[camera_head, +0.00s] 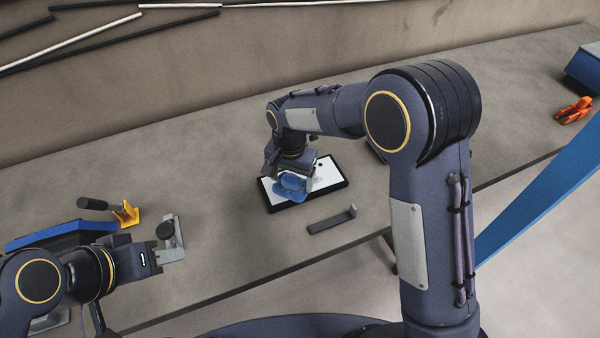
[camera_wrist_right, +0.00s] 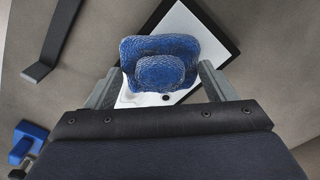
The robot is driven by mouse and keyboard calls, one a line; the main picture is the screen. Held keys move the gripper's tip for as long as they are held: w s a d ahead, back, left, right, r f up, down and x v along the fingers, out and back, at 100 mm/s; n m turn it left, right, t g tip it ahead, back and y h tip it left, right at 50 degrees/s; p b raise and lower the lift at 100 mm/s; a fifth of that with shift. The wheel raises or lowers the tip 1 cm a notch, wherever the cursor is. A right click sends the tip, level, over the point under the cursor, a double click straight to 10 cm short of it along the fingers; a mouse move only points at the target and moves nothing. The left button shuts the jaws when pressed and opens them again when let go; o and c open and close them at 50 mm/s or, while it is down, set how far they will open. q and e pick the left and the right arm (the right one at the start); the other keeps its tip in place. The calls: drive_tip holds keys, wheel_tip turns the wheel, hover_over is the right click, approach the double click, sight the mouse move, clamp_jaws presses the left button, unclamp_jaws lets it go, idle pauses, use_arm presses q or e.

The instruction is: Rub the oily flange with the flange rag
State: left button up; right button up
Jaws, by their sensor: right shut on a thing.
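The blue flange rag (camera_head: 290,186) is in my right gripper (camera_head: 292,174), low over a white tray with a black rim (camera_head: 334,187). In the right wrist view the rag (camera_wrist_right: 160,48) is a crumpled blue cloth between the two fingers of my right gripper (camera_wrist_right: 163,75), which is shut on it. The tray's black rim (camera_wrist_right: 224,36) shows behind it. I cannot make out the oily flange; the rag and gripper cover part of the tray. Whether the rag touches the tray is unclear. My left gripper (camera_head: 168,256) is beside a grey bracket with a dark knob (camera_head: 172,236); its opening is unclear.
A dark grey angled bar (camera_head: 332,220) lies on the table in front of the tray. A yellow piece (camera_head: 127,214) with a dark handle and a blue item (camera_head: 58,235) are at left. Orange pliers (camera_head: 573,110) lie far right. The table between left items and tray is clear.

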sight(283, 186)
drive_tip(key=shift+s+a+f, duration=0.1)
drive_tip(key=shift+s+a, duration=0.2)
drive_tip(key=shift+a, duration=0.3)
drive_tip(key=shift+s+a+f, duration=0.1)
drive_tip(key=shift+s+a, duration=0.2)
drive_tip(key=shift+a, duration=0.25)
drive_tip(key=shift+r, duration=0.1)
drive_tip(key=shift+w+r+p, duration=0.15)
drive_tip(key=shift+r+p, duration=2.15)
drive_tip(key=shift+r, duration=0.75)
wheel_tip(283, 186, up, 3)
drive_tip(key=shift+p, duration=1.1)
